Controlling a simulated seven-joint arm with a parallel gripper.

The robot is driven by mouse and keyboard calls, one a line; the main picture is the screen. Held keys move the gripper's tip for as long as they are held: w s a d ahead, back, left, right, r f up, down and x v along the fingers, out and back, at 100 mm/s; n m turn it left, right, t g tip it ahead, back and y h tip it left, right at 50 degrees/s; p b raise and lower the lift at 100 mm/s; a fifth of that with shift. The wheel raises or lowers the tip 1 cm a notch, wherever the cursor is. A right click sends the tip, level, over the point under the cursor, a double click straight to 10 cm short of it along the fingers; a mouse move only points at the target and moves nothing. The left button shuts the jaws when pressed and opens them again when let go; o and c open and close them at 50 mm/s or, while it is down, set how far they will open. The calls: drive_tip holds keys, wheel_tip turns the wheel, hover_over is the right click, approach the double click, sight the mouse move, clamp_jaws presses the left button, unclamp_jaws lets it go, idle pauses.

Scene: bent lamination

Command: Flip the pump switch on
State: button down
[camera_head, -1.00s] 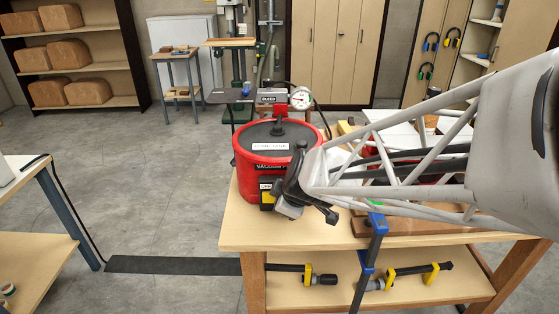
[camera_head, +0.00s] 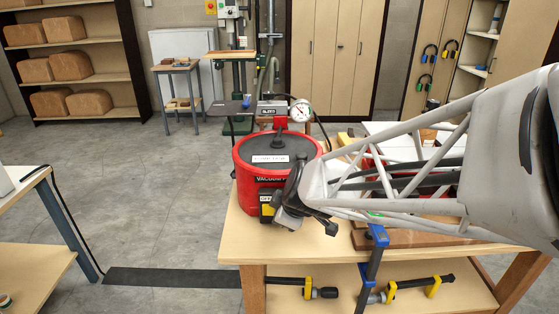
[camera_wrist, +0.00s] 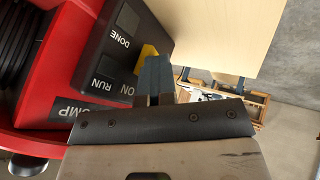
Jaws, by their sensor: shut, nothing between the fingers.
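The red vacuum pump (camera_head: 250,182) stands on the wooden bench, with a dark control box (camera_head: 266,197) low on its front. In the wrist view the pump's red body (camera_wrist: 60,75) fills the left, and the dark box (camera_wrist: 105,45) shows DONE, RUN and ON lettering. A yellow patch (camera_wrist: 148,51) shows on the box just beyond my fingertips. My gripper (camera_wrist: 157,72) is shut and empty, its tips at the box's edge beside the ON lettering. Touching or slightly apart cannot be told. The switch lever is not clearly visible; the fingers may hide it.
A pressure gauge (camera_head: 300,110) and hose stand behind the pump. A blue clamp (camera_head: 376,236) grips the bench's front edge (camera_head: 310,252). Yellow-and-black clamps (camera_head: 319,292) lie on the lower shelf. The floor left of the bench is open except for a dark strip (camera_head: 170,277).

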drive_tip(key=shift+s+a, duration=0.3)
drive_tip(key=shift+a, duration=0.15)
drive_tip(key=shift+s, duration=0.2)
drive_tip(key=shift+s+a, duration=0.2)
drive_tip(key=shift+s, duration=0.65)
drive_tip(key=shift+s+a+r, duration=0.1)
drive_tip(key=shift+s+a, duration=0.05)
drive_tip(key=shift+s, duration=1)
drive_tip(key=v, duration=0.9)
drive_tip(key=shift+r, duration=0.35)
drive_tip(key=shift+d, duration=0.35)
drive_tip(key=shift+d, duration=0.45)
drive_tip(key=shift+w, duration=0.1)
